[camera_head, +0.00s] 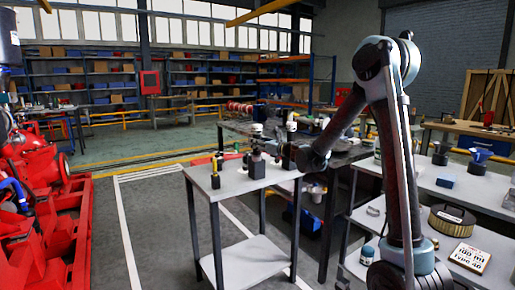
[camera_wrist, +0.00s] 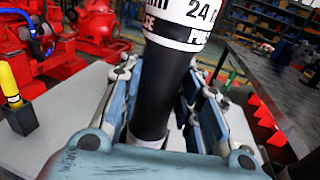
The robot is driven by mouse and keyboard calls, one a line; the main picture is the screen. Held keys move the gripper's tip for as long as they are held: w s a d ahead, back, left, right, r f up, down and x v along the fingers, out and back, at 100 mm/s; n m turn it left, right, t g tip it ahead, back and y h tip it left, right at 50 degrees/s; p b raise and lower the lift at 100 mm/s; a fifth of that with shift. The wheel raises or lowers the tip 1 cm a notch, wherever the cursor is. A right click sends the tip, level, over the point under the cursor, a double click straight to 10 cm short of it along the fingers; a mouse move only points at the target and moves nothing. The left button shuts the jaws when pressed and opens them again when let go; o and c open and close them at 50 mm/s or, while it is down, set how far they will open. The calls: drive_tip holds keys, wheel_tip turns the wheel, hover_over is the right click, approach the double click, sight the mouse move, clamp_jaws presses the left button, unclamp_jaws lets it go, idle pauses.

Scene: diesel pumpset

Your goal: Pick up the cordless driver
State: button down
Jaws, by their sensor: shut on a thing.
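The cordless driver (camera_wrist: 152,88) shows in the wrist view as a black handle with a white printed band marked "24" above it. My gripper (camera_wrist: 157,108) has its fingers on both sides of this handle and is shut on it. The upper part of the driver is cut off by the frame. In the head view the driver (camera_head: 257,150) stands roughly upright above the light grey table (camera_head: 232,186), small and partly hard to make out. My gripper (camera_head: 283,155) reaches it from the right. I cannot tell whether the driver's base touches the table.
A yellow-and-black item (camera_wrist: 18,105) stands on the same table at the left. A dark workbench (camera_head: 345,155) with tools adjoins behind. Red machinery (camera_head: 50,215) is at the far left. Another table (camera_head: 455,200) at the right holds a round filter (camera_head: 451,219) and a sign (camera_head: 469,257).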

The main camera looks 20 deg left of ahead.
wheel_tip(320, 180, up, 17)
drive_tip(key=shift+r, duration=0.2)
idle(0.3)
